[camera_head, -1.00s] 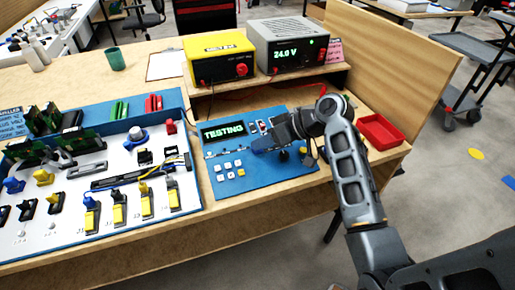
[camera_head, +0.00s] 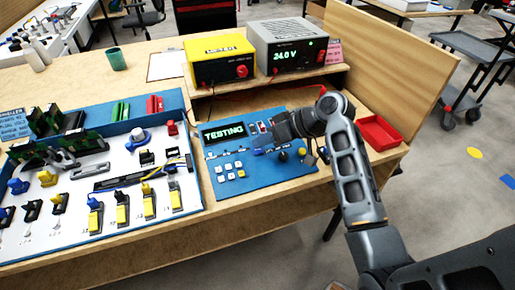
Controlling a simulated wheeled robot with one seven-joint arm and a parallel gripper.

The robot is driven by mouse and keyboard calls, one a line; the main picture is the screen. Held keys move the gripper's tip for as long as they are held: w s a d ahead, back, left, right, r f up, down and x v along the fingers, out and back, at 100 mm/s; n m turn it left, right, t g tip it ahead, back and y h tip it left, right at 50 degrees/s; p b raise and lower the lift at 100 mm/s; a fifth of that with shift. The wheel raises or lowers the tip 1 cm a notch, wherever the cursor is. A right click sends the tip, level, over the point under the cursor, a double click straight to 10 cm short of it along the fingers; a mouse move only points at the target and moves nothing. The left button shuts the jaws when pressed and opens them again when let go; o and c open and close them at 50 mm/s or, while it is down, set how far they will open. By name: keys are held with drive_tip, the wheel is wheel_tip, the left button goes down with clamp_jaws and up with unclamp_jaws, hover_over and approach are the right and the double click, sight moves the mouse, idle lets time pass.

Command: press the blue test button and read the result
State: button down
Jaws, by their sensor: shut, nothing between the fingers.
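The blue control panel (camera_head: 262,178) lies on the bench with a dark display (camera_head: 224,132) that reads "TESTING" in green. A bit of blue shows at the fingertips. I cannot tell whether it is the blue test button, or whether the fingers touch it. A black knob (camera_head: 283,156) stands just below my gripper.
A blue-and-white fixture board (camera_head: 70,210) with clamps and cables fills the bench's left. A yellow meter (camera_head: 219,60) and a grey power supply (camera_head: 290,48) reading "24.0 V" stand on a shelf behind. A red tray (camera_head: 380,132) is right of my arm.

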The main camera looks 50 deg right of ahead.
drive_tip(key=shift+r, duration=0.1)
drive_tip(key=r+p, duration=0.3)
drive_tip(key=s+r+p, duration=0.1)
drive_tip(key=shift+a+r+p, duration=0.3)
drive_tip(key=shift+r+p, duration=0.05)
drive_tip(key=shift+p, duration=0.05)
idle(0.4)
